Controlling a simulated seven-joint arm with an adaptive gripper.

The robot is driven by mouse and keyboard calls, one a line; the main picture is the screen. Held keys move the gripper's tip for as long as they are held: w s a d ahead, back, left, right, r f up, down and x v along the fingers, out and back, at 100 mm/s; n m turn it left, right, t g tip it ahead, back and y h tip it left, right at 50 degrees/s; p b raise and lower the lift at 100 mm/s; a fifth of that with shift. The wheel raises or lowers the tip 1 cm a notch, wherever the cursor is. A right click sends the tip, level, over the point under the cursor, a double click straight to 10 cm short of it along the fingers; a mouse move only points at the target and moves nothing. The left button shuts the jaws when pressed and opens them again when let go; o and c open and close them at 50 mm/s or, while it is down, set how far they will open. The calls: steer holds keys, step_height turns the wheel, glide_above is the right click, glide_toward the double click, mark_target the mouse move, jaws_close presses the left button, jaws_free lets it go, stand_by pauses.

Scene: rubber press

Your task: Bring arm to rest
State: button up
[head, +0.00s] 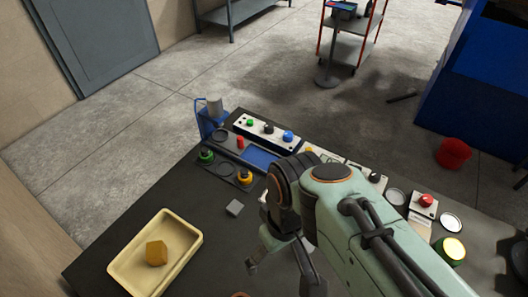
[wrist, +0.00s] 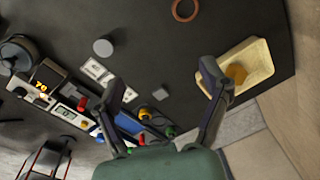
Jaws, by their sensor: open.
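My gripper (head: 284,268) hangs over the dark table in the head view, to the right of the tray. In the wrist view its two fingers (wrist: 163,80) are spread wide with nothing between them. The cream tray (head: 124,268) lies at the table's left part and holds an amber block (head: 156,253). In the wrist view the tray (wrist: 262,62) and block (wrist: 236,73) show beyond the right finger. My arm hides part of the table's middle.
A small grey block (head: 235,208) lies on the table near a panel with a blue screen (head: 262,157). A button box (head: 265,130) stands behind it. A brown ring (wrist: 185,9) lies on the table.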

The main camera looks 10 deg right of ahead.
steer(key=s+m, duration=0.1)
steer(key=s+d+m, duration=0.1)
steer(key=s, duration=0.1)
steer(key=s+d+m, duration=0.1)
steer(key=shift+s, duration=0.3)
